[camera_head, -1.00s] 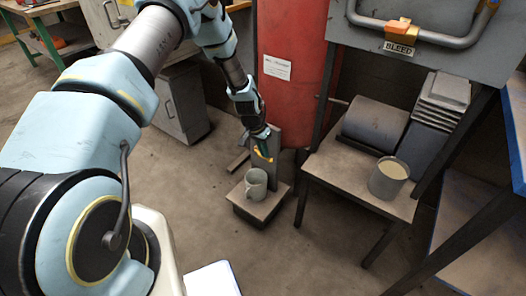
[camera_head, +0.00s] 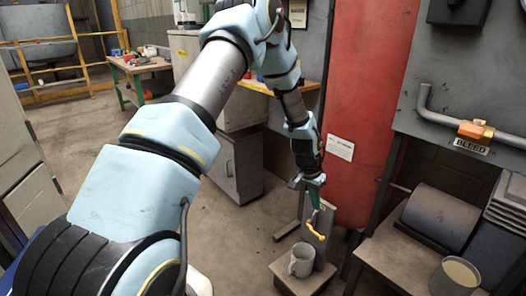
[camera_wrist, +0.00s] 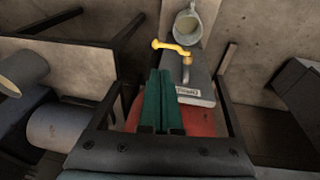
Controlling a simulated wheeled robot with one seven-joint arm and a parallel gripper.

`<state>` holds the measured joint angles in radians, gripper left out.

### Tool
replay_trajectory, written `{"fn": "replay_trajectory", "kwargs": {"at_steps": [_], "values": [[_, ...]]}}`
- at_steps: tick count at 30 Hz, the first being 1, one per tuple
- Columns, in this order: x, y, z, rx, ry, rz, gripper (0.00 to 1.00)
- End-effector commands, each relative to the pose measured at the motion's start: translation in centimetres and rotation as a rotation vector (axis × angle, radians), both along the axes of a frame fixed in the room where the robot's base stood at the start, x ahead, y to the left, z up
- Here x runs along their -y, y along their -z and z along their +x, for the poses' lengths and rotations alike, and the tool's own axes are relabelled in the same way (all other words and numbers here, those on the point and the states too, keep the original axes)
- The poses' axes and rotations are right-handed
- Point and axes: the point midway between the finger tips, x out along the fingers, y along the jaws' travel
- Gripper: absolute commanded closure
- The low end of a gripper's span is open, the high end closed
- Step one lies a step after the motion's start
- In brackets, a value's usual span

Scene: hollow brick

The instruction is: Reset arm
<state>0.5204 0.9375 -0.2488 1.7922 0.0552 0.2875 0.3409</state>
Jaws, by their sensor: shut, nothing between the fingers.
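My arm reaches out across the head view, and my gripper (camera_head: 314,198) points down beside the red tank, above a small stand (camera_head: 308,278). In the wrist view my gripper (camera_wrist: 163,72) shows two green fingers held together, shut with nothing between them. A yellow tap handle (camera_head: 315,228) is just below the fingertips in the head view. It also shows past the fingertips in the wrist view (camera_wrist: 172,46). A grey mug (camera_head: 302,260) stands upright on the stand below the tap, apart from my gripper. The mug also shows in the wrist view (camera_wrist: 187,24).
A red tank (camera_head: 365,110) stands right behind my gripper. At right are a table (camera_head: 385,262) with a motor-like cylinder (camera_head: 440,216) and a light-filled can (camera_head: 455,277). A grey cabinet (camera_head: 238,165) and a green-legged workbench (camera_head: 135,66) stand behind. Floor is open at left.

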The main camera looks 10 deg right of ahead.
Motion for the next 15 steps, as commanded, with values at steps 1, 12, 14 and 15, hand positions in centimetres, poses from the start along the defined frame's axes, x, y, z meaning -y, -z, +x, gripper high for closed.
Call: {"fn": "replay_trajectory", "kwargs": {"at_steps": [1, 12, 14, 15], "values": [[-0.5, -0.5, 0.3, 0.004, -0.011, 0.003, 1.0], [-16.7, -11.8, 1.7, 0.036, -0.359, 0.088, 1.0], [-19.9, -13.6, 0.9, 0.038, -0.436, 0.102, 1.0], [-21.9, -14.7, 0.2, 0.037, -0.487, 0.111, 1.0]]}}
